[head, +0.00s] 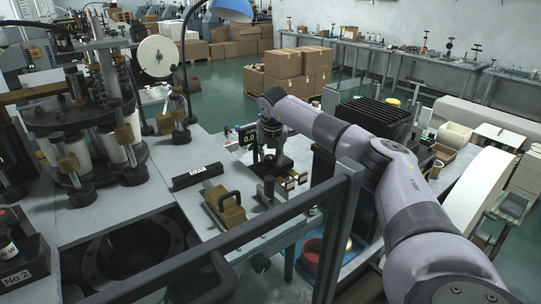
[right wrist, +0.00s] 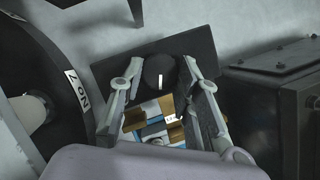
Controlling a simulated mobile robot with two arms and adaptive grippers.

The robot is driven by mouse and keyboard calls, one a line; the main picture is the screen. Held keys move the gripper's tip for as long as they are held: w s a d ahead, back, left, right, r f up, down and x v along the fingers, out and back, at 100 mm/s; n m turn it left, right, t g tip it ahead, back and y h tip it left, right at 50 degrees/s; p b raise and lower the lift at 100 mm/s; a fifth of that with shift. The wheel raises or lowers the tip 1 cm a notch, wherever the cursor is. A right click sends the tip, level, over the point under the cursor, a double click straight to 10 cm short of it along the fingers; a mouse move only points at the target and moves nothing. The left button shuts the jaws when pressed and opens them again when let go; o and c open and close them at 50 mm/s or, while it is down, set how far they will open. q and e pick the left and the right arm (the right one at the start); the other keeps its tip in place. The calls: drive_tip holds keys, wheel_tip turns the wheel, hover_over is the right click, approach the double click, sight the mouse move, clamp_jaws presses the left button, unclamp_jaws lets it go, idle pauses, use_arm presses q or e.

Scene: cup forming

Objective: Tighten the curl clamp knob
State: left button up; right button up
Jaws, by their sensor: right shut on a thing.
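The curl clamp knob (right wrist: 159,72) is round and black with a white mark line, and shows in the right wrist view. My right gripper (right wrist: 162,83) is shut on it, with one grey finger on each side. Brass and blue parts (right wrist: 158,132) show between the fingers below the knob. In the head view my right gripper (head: 270,163) points down at the far right part of the machine table, and the knob cannot be made out there. Brass pieces (head: 290,181) show just right of the gripper. My left gripper is not in view.
A brass block with a black handle (head: 224,205) and a black labelled bar (head: 197,176) lie on the table left of the gripper. A dark frame rail (head: 270,232) crosses in front. A dark box (right wrist: 274,95) stands right of the knob in the wrist view.

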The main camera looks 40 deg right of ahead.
idle(0.4)
drive_tip(key=o, duration=1.1)
drive_tip(key=shift+o, duration=0.2)
drive_tip(key=v, duration=1.2)
